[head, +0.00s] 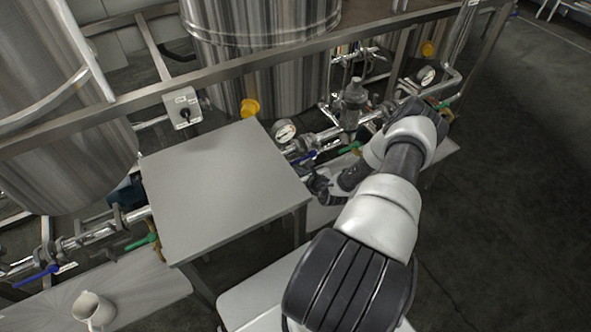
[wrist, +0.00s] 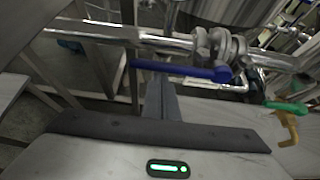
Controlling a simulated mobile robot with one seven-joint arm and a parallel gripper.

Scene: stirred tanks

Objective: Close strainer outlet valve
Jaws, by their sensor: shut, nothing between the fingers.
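A blue lever handle (head: 303,157) sits on the pipe line just right of the grey table, beside a pressure gauge. In the wrist view the blue handle (wrist: 180,70) lies roughly along the shiny pipe, below a valve body (wrist: 220,47). My gripper (head: 314,180) is just below the blue handle in the head view. In the wrist view its shut fingers (wrist: 160,88) point at the handle's middle; I cannot tell whether they touch it. The strainer (head: 352,102) appears to be the upright metal body farther right. No label shows which valve is the outlet.
A green handle (wrist: 287,106) is to the right in the wrist view. The grey table (head: 222,185) stands left of my arm. A steel frame rail (head: 260,72) and large tanks (head: 262,40) stand behind. A white jug (head: 93,309) is at lower left. Open floor lies right.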

